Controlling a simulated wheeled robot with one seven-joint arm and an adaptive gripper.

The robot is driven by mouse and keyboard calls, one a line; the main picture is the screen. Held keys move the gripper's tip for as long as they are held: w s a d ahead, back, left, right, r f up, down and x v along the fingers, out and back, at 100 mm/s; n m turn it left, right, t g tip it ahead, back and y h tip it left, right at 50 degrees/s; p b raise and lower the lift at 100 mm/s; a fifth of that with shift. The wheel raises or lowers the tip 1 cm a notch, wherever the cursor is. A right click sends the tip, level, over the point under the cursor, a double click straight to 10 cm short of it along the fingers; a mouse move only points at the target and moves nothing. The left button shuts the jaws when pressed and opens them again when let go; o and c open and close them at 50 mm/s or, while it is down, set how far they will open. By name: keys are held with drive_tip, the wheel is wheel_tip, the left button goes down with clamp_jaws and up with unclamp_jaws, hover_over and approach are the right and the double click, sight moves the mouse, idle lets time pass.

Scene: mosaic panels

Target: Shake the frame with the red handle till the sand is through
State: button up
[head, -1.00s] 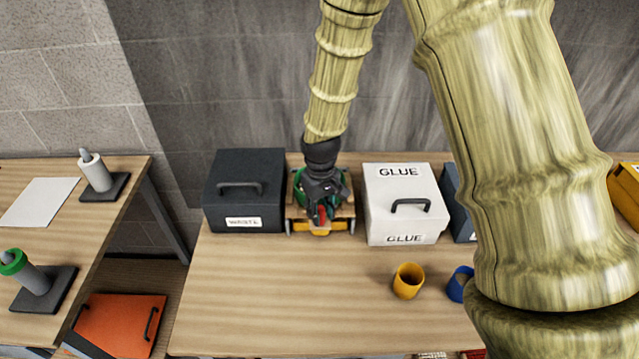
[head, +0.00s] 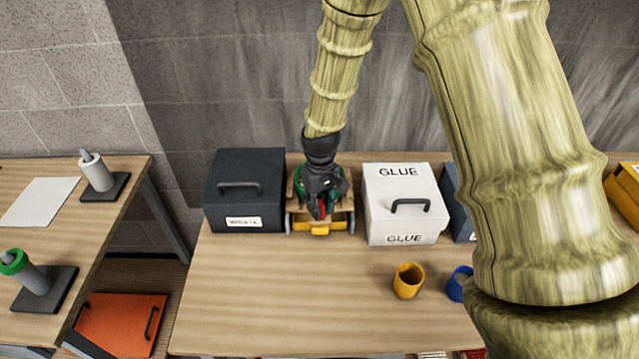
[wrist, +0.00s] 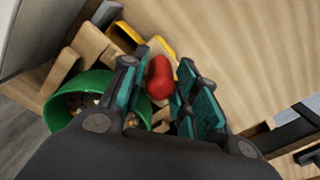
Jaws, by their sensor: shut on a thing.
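The wooden frame (wrist: 93,45) sits between the dark box and the white box in the head view, mostly hidden by my gripper. Its rounded red handle (wrist: 159,77) shows between my fingers in the wrist view, and a sliver of red shows in the head view (head: 322,209). My gripper (head: 320,207) is shut on the red handle from above. A green round bowl (wrist: 83,92) with small light bits in it sits at the frame. A yellow tray (head: 320,228) shows low at the front. I cannot make out how much sand is left.
The dark waste box (head: 245,190) stands close on the left and the white glue box (head: 404,205) close on the right. A yellow cup (head: 408,281) and a blue cup (head: 459,284) stand nearer. The bench front (head: 290,290) is clear.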

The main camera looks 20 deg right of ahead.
sight(320, 199)
drive_tip(key=shift+w+d, duration=0.15)
drive_tip(key=shift+w, duration=0.25)
idle(0.4)
drive_tip(key=o, duration=1.8)
drive_tip(key=shift+r+p, duration=1.1)
drive_tip(key=shift+r, duration=2.9)
drive_tip(key=shift+s, duration=0.1)
